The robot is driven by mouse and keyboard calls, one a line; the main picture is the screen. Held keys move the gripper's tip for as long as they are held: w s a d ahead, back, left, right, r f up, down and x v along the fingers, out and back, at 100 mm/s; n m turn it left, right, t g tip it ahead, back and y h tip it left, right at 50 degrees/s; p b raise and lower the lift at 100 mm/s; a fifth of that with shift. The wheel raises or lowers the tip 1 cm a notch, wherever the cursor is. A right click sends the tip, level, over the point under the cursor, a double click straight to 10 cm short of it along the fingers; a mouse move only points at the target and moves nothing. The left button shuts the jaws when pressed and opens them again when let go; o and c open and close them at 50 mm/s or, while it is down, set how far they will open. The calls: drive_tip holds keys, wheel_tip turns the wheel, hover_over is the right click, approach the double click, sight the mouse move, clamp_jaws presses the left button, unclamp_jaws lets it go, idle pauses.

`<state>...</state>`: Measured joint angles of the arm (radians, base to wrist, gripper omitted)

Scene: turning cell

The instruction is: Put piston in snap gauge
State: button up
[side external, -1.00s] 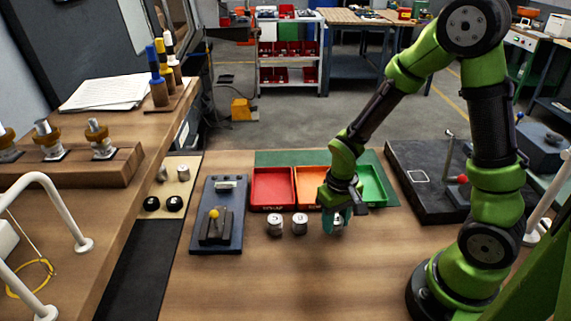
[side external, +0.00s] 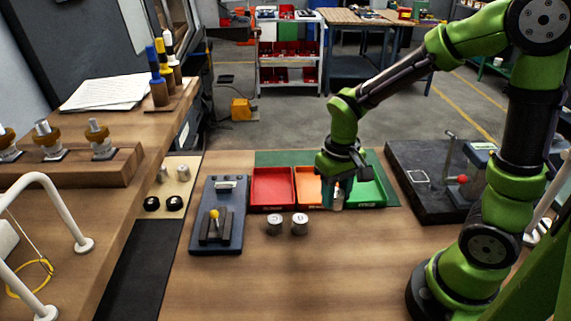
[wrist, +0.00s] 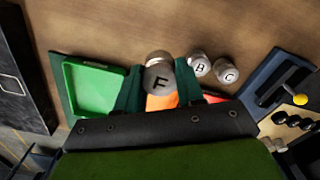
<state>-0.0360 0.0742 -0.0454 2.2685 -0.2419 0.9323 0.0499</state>
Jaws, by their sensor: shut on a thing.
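A grey metal piston marked F (wrist: 158,76) is between the teal fingers of my gripper (wrist: 158,88). In the side view my gripper (side external: 337,192) holds it upright above the table, in front of the orange and green trays. Two more pistons, marked B (wrist: 198,66) and C (wrist: 226,69), stand side by side on the table to the left in the side view (side external: 287,223). A blue-grey plate (side external: 203,238) farther left carries a dark fixture with a yellow knob (side external: 214,214). Which fixture is the snap gauge I cannot tell for sure.
Red (side external: 271,210), orange (side external: 308,173) and green (side external: 372,206) trays sit in a row on a green mat at the back. A dark slab (side external: 420,203) with a lever and red knob stands at the right. The front of the wooden table (side external: 290,285) is clear.

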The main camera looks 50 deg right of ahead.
drive_tip(key=shift+n, duration=0.5)
drive_tip(key=w+a, duration=0.2)
drive_tip(key=w, duration=0.1)
drive_tip(key=w+a+f, duration=0.1)
drive_tip(key=w+a, duration=0.2)
drive_tip(key=w+a+f, duration=0.1)
drive_tip(key=w+a, duration=0.2)
drive_tip(key=shift+w+a+f, duration=0.15)
drive_tip(key=shift+w+f, duration=0.05)
drive_tip(key=shift+w, duration=0.15)
hover_over(222, 201)
drive_tip(key=shift+s+f, duration=0.1)
drive_tip(key=shift+f, duration=2.1)
drive_tip(key=shift+f, duration=0.2)
drive_tip(key=o, duration=0.8)
